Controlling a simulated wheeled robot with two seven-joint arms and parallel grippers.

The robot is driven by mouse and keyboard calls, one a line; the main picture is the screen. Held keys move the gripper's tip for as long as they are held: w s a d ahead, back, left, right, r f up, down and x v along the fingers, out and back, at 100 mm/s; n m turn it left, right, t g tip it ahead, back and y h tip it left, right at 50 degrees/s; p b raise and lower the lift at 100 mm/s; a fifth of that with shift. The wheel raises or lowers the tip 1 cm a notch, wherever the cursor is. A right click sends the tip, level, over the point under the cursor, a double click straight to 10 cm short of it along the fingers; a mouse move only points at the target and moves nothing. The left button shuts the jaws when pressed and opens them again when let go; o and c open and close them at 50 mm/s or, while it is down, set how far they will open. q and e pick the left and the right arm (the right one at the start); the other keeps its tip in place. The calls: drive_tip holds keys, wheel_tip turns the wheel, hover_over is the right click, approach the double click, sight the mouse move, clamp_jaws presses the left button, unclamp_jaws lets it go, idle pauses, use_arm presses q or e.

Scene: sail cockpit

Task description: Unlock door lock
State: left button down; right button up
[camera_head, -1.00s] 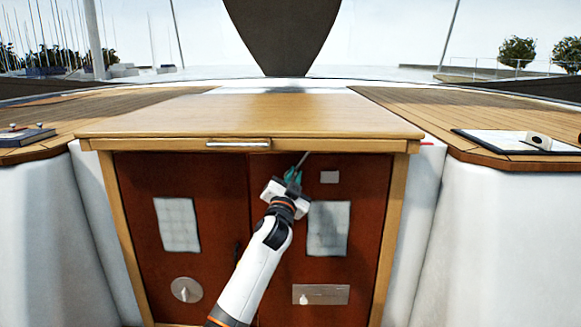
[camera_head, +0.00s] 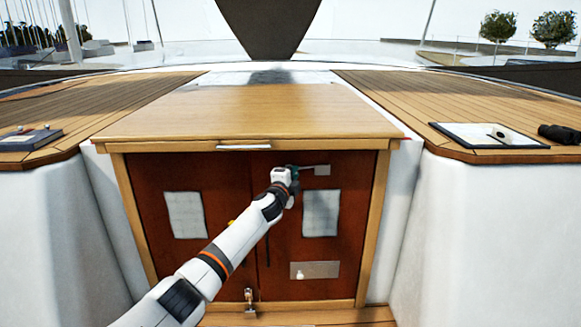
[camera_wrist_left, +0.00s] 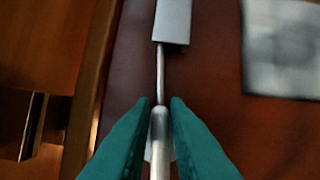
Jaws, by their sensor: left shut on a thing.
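My left gripper (camera_head: 296,171) is at the upper part of the right red-brown door (camera_head: 335,235), below the wooden top. Its green fingers (camera_wrist_left: 159,130) are shut on a thin metal rod, which looks like a key or tool (camera_wrist_left: 160,125). The rod points right in the head view and reaches a small grey plate on the door (camera_head: 323,170). In the left wrist view the rod's thin end meets the near edge of that plate (camera_wrist_left: 173,22). I cannot tell whether the tip is inserted or only in front. My right gripper is out of view.
The wooden top (camera_head: 250,112) overhangs just above the gripper. White papers (camera_head: 321,212) and a metal plate with a knob (camera_head: 315,270) are on the doors. A metal latch (camera_head: 249,298) is low in the middle. White seat walls (camera_head: 475,220) flank the doors.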

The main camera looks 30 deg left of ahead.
use_arm(q)
drive_tip(key=shift+m+g+p, duration=0.3)
drive_tip(key=shift+m+p, duration=0.4)
drive_tip(key=shift+p, duration=0.15)
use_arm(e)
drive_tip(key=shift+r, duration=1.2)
use_arm(q)
drive_tip(key=c, duration=1.5)
unclamp_jaws()
drive_tip(key=shift+w+f, duration=0.1)
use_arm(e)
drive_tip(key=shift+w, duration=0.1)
